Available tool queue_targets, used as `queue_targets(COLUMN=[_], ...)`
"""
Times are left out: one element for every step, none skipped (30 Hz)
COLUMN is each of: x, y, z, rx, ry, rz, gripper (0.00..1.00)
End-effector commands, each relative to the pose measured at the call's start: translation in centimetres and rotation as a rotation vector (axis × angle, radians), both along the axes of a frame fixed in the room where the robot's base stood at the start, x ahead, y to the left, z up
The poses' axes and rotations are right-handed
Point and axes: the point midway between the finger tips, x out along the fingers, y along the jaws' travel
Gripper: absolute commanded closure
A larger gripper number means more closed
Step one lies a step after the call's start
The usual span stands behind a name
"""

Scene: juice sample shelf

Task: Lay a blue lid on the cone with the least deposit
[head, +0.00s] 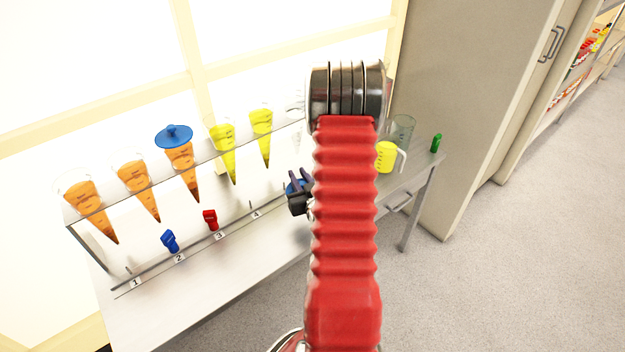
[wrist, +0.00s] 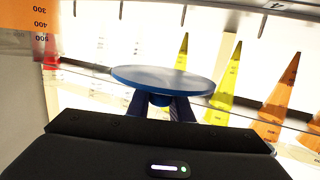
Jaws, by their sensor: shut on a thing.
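My gripper (head: 299,190) is shut on a blue lid (wrist: 163,82), holding it in front of the rack, left of my red arm. The lid shows only partly in the head view (head: 292,187). The rack holds a row of cones: orange cones at the left (head: 85,207) and second (head: 138,186), a third orange cone (head: 182,160) with another blue lid (head: 173,135) on top, then two yellow cones (head: 224,148) (head: 262,133). My arm hides the rack's right part. The wrist view shows cones tip-up. Deposit levels are too small to tell.
A blue clip-like piece (head: 170,241) and a red one (head: 210,220) stand near numbered labels on the steel table (head: 180,305). Right of my arm are a yellow-filled jug (head: 386,157), a clear beaker (head: 404,127) and a green piece (head: 436,143). A tall cabinet stands at right.

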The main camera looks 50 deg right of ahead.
Motion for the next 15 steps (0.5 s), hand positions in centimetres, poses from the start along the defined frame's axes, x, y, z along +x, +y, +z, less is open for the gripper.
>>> queue_targets(x=[1.4,2.1,3.0,3.7,4.3,5.2,5.8,6.4,7.2,7.8,8.4,9.1,9.6,10.1,10.8], y=[1.3,2.0,2.9,3.6,4.4,5.3,6.1,6.9,7.9,8.7,9.6,10.7,11.5,12.4,13.5], z=[0.5,0.8,1.1,1.4,1.6,2.0,2.2,2.5,2.9,3.1,3.4,3.7,4.0,4.2,4.6], rx=[-0.004,-0.005,-0.008,-0.009,-0.01,-0.011,-0.012,-0.013,-0.015,-0.016,-0.016,-0.017,-0.018,-0.019,-0.018], ry=[0.0,0.002,0.003,0.003,0.004,0.005,0.006,0.006,0.007,0.006,0.008,0.007,0.007,0.007,0.007], rz=[0.025,0.036,0.052,0.064,0.076,0.091,0.103,0.115,0.13,0.142,0.155,0.169,0.18,0.193,0.208], gripper=[1.0,1.0,1.0,1.0,1.0,1.0,1.0,1.0,1.0,1.0,1.0,1.0,1.0,1.0,1.0])
